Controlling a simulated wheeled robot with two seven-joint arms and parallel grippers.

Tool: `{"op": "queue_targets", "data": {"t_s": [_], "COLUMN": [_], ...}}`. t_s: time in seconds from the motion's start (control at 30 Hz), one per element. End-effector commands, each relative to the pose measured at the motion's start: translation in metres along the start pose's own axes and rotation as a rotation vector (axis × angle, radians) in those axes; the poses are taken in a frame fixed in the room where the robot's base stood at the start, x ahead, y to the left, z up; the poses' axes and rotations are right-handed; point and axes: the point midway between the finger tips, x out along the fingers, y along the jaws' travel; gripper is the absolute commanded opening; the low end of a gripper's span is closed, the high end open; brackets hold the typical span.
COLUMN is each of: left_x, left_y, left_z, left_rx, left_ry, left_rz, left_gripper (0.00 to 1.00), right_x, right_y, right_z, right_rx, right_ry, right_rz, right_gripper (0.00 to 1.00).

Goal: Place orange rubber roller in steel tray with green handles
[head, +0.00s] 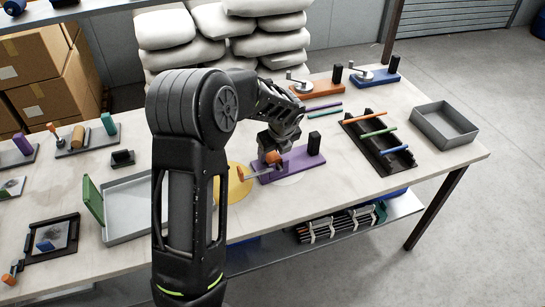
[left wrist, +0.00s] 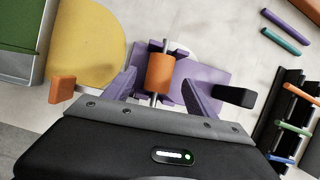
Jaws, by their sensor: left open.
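The orange rubber roller (left wrist: 160,72) lies on a thin metal shaft over a purple base (left wrist: 212,66). In the head view the roller (head: 272,157) shows only partly under my left gripper (head: 274,150). In the left wrist view my left gripper (left wrist: 161,92) is open, with one finger on each side of the roller. I cannot tell whether either finger touches it. The steel tray (head: 130,236) with a green handle (head: 92,200) stands to the left, partly hidden behind my arm. Its green part (left wrist: 20,25) shows at the wrist view's left edge. My right gripper is not in view.
A yellow round mat (head: 236,188) lies between the tray and the purple base. A black rack (head: 376,150) with coloured rods and an empty grey bin (head: 446,125) stand to the right. Orange (head: 318,90) and blue (head: 376,82) fixtures stand at the back.

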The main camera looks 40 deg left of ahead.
Motion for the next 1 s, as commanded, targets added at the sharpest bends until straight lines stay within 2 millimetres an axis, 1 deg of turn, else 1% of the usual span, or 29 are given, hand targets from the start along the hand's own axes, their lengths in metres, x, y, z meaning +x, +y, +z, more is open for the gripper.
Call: {"op": "queue_targets", "data": {"t_s": [0.07, 0.2, 0.3, 0.87, 1.0], "left_x": [0.011, 0.031, 0.036, 0.037, 0.037], "left_y": [0.001, 0.001, 0.001, 0.001, 0.001], "left_z": [0.001, 0.001, 0.001, 0.001, 0.001], "left_rx": [0.000, 0.000, 0.000, 0.000, 0.000], "left_ry": [0.002, 0.001, 0.001, 0.000, 0.000], "left_rz": [0.005, 0.004, 0.002, 0.001, 0.001], "left_gripper": [0.65, 0.65, 0.65, 0.65, 0.56], "right_x": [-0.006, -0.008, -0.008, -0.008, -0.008], "right_y": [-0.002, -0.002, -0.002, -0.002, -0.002], "right_z": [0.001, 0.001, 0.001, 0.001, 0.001], "right_rx": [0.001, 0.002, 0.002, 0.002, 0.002], "right_ry": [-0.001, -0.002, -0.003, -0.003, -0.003], "right_rz": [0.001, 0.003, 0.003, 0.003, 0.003], "right_gripper": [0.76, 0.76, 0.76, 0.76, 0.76]}}
